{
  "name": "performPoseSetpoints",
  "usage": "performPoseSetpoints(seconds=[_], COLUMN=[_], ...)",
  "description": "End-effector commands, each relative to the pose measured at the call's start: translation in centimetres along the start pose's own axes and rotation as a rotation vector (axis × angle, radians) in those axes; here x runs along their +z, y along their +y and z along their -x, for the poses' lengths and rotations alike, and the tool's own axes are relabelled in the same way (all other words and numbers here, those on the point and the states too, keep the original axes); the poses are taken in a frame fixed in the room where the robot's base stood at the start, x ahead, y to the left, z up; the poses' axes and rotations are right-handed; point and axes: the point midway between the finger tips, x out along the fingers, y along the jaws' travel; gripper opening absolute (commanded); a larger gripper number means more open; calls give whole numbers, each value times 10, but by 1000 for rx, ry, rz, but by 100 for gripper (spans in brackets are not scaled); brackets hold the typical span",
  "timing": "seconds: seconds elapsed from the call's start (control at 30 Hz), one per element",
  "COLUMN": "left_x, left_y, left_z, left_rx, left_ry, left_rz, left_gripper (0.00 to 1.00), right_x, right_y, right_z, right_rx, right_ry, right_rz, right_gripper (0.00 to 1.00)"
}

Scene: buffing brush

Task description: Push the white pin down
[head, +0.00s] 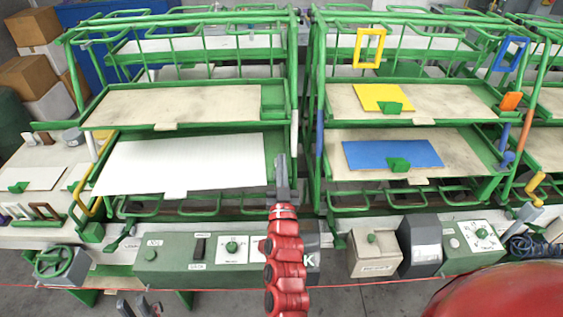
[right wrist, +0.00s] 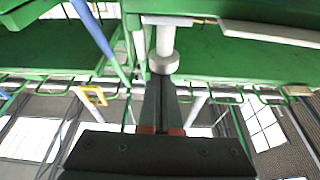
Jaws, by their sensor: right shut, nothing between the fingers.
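The white pin (head: 294,131) stands upright at the right front post of the left green rack. In the right wrist view the white pin (right wrist: 164,48) has a round end just beyond my fingertips; I cannot tell whether they touch. My right gripper (head: 281,158) is shut and empty, beside the lower part of the pin in the head view. The shut fingers (right wrist: 162,80) also fill the middle of the right wrist view. My left gripper (head: 138,304) shows only its fingertips at the bottom edge, spread apart, away from the racks.
A white board (head: 180,165) lies on the lower left shelf, beside my right gripper. A blue pin (head: 319,155) stands on the neighbouring rack, which holds yellow (head: 382,97) and blue (head: 390,154) plates. A green control panel (head: 200,262) runs along the front.

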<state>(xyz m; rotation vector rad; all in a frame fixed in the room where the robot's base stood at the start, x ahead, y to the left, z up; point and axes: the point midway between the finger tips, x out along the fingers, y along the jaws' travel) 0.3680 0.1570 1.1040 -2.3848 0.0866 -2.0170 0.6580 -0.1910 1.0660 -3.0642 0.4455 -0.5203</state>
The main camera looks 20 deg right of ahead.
Motion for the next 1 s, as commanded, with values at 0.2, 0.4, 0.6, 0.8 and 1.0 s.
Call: performPoseSetpoints(seconds=[0.2,0.4,0.6,0.8,1.0], left_x=[0,2,5,4,4], left_y=[0,1,1,1,1], left_z=[0,14,27,25,23], left_rx=[0,0,0,0,0], left_ry=[0,0,0,0,0], left_rz=[0,0,0,0,0], left_gripper=[22,22,22,22,22], right_x=[0,18,36,35,28], right_y=[0,0,1,1,2], right_z=[0,6,12,12,8], right_rx=[0,-1,-2,-3,-2], right_ry=[0,-2,-5,-8,-5], right_rz=[0,0,0,0,0], right_gripper=[0,0,0,0,0])
